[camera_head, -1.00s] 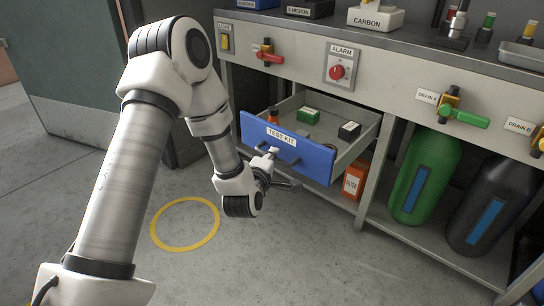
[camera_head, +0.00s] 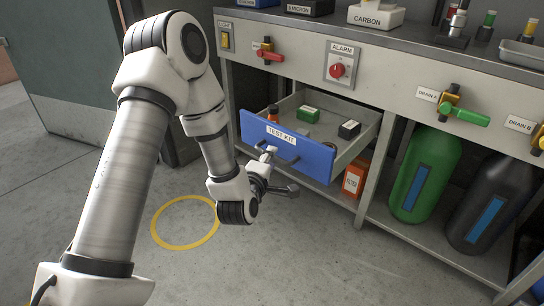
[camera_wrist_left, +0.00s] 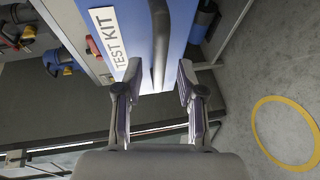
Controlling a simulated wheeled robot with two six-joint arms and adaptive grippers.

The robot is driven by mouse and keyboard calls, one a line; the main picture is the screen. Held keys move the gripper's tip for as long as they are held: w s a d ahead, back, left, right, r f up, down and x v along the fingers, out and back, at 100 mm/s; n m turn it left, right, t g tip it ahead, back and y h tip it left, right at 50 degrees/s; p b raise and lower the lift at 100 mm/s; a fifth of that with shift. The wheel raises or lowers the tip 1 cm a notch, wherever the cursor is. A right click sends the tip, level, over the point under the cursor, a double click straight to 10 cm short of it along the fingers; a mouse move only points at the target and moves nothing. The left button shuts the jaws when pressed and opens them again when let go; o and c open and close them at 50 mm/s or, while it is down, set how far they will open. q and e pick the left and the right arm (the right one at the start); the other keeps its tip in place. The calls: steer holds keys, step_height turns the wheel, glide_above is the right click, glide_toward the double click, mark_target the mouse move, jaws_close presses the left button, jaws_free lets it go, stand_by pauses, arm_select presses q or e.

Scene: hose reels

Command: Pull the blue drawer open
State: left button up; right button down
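The blue drawer (camera_head: 312,158), labelled TEST KIT, stands well out from the bench, with its grey tray showing behind the front. Its dark bar handle (camera_head: 282,152) is on the front face. My left gripper (camera_head: 280,170) is just in front of and below the handle. In the left wrist view, the blue front (camera_wrist_left: 178,30) is ahead and the handle (camera_wrist_left: 158,50) runs between the two spread fingers (camera_wrist_left: 159,80), with gaps on both sides. The left gripper is open and holds nothing. My right gripper is not in view.
The drawer holds a green box (camera_head: 308,114), a black box (camera_head: 349,130) and an orange-topped item (camera_head: 273,113). An orange box (camera_head: 354,178) and a green cylinder (camera_head: 424,175) stand on the lower shelf. The floor around the yellow ring (camera_head: 185,246) is clear.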

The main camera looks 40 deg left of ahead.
arm_select(q)
steer(key=v, duration=0.5)
steer(key=shift+w, duration=0.1)
